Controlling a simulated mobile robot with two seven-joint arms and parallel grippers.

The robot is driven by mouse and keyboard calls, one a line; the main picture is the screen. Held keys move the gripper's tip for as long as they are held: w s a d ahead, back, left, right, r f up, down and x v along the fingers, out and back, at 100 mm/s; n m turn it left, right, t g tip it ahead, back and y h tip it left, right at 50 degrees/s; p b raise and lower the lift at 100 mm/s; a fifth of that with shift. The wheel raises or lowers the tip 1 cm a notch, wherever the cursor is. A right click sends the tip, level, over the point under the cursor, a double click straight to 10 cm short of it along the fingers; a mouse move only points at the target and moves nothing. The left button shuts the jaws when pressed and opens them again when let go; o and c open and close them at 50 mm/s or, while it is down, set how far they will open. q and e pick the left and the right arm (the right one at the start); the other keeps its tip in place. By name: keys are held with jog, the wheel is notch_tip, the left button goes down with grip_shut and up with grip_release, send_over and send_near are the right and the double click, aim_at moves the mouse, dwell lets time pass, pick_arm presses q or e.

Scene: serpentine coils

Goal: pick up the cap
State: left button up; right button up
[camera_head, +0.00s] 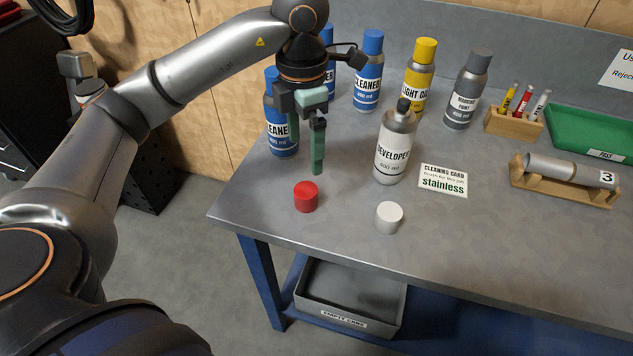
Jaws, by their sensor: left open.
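A red cap (305,197) stands on the grey workbench (480,250) near its left front corner. A white cap (389,217) stands to its right, closer to the front edge. My left gripper (305,160) is open and empty, with its green fingers pointing down above and behind the red cap, apart from it. The developer can (394,150) stands upright behind the white cap, with its dark nozzle bare. My right gripper is out of view.
Blue cleaner cans (368,75), a yellow-capped light oil can (418,80) and a grey-capped paint can (467,95) stand behind. A cleaning card (443,180) lies right of the developer can. A wooden cradle (565,190) holds a cylinder. The front right bench is clear.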

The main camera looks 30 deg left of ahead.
pick_arm(q)
send_over(306, 190)
notch_tip(306, 190, down, 6)
jog(key=shift+s+a+r, duration=0.1)
jog(key=shift+r, duration=0.1)
jog(key=shift+f+p, duration=0.35)
jog(key=shift+f, duration=2.8)
jog(key=c, duration=1.4)
jog(key=shift+r, duration=0.1)
